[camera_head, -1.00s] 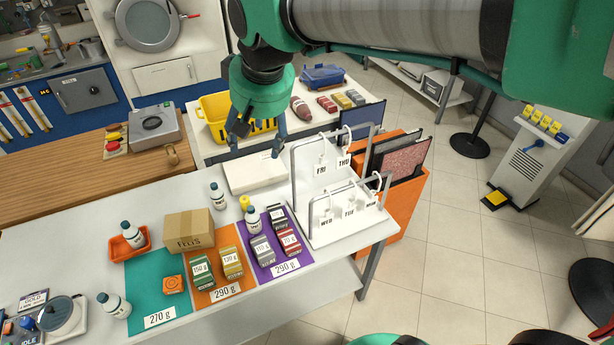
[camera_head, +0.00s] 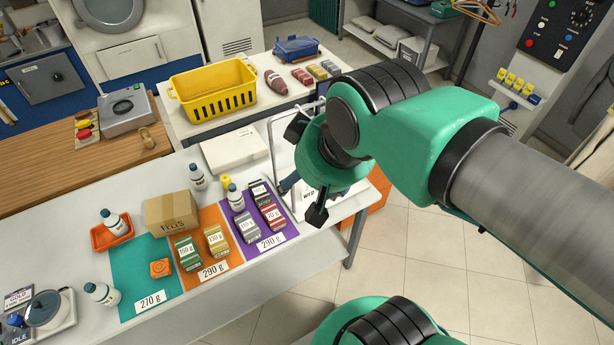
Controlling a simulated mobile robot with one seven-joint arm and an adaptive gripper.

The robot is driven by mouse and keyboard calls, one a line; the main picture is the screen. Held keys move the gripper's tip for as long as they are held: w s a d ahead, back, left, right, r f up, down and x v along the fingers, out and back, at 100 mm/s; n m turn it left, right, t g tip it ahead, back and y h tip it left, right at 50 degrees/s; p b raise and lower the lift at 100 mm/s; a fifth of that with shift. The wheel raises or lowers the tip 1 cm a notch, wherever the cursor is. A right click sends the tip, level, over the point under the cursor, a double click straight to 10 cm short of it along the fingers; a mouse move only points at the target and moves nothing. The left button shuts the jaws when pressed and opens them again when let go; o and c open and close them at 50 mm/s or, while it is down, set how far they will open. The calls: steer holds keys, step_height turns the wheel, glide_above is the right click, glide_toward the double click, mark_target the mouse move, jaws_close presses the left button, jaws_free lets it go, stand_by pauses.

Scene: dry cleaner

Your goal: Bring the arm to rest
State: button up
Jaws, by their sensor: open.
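My arm (camera_head: 420,125) reaches in from the right edge of the head view, in green and grey. My gripper (camera_head: 300,200) hangs at its end, with dark fingers spread apart and nothing seen between them. It is in front of the white tag rack (camera_head: 271,150) at the right end of the white table (camera_head: 75,225) and hides most of that rack. I cannot tell whether a finger touches the rack or the table.
Teal (camera_head: 128,268), orange (camera_head: 206,279) and purple (camera_head: 270,243) mats with weights and bottles lie left of my gripper. A cardboard box (camera_head: 170,212) and a white flat box (camera_head: 234,150) stand behind. A yellow basket (camera_head: 213,92) is farther back. Open floor (camera_head: 400,235) lies right.

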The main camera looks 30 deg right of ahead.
stand_by(0.3)
step_height(320, 180, down, 6)
steer(key=b, duration=0.6)
steer(key=shift+r, duration=0.1)
